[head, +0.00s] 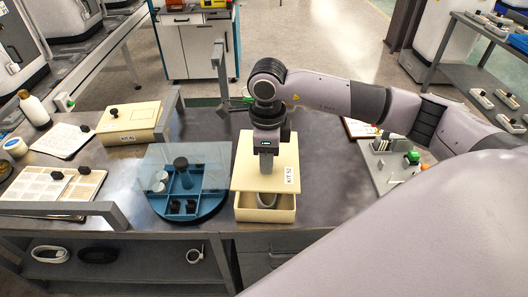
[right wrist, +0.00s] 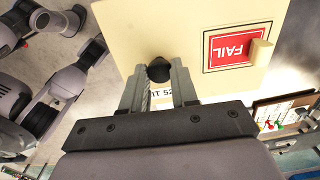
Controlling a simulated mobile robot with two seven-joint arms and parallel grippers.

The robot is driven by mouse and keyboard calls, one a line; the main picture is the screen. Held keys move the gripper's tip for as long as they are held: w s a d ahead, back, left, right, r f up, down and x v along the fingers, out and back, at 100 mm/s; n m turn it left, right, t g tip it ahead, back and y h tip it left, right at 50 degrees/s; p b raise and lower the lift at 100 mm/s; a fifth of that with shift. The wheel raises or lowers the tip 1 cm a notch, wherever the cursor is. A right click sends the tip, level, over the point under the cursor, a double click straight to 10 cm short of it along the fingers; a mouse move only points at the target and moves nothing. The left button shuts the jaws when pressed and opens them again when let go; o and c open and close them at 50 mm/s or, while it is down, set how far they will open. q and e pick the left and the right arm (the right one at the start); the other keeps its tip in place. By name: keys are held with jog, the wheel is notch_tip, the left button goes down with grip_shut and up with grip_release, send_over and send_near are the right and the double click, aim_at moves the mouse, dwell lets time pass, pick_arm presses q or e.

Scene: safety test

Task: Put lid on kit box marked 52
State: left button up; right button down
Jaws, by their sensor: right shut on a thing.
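The cream kit box (head: 265,215) stands on the dark table, right of the blue round tray. Its front part is open from above and a rounded grey item (head: 267,199) shows inside. The cream lid (head: 243,172), with a KIT 52 label (head: 289,175), is over the back of the box; its exact height above the rim is hard to tell. My right gripper (head: 267,168) is shut on the lid's dark knob (right wrist: 158,70). In the right wrist view the lid (right wrist: 160,25) bears a red FAIL label (right wrist: 234,47). My left gripper is not in view.
The blue tray (head: 213,205) with a clear cover stands close left of the box. A closed KIT 45-like cream box (head: 130,118) and papers (head: 62,140) lie farther left. A grey board with small parts (head: 395,165) is on the right. Grey rails edge the table.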

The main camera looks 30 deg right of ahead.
aim_at(266, 177)
jog(key=shift+a+f, duration=0.1)
jog(key=shift+f+b, duration=1.35)
jog(key=shift+f, duration=0.9)
jog(key=shift+f+b, duration=0.75)
jog(key=shift+f, duration=0.05)
jog(key=shift+f+b, duration=0.25)
jog(key=shift+b, duration=0.45)
dwell(0.6)
jog(key=shift+c, duration=1.5)
grip_release()
jog(key=shift+r, duration=0.1)
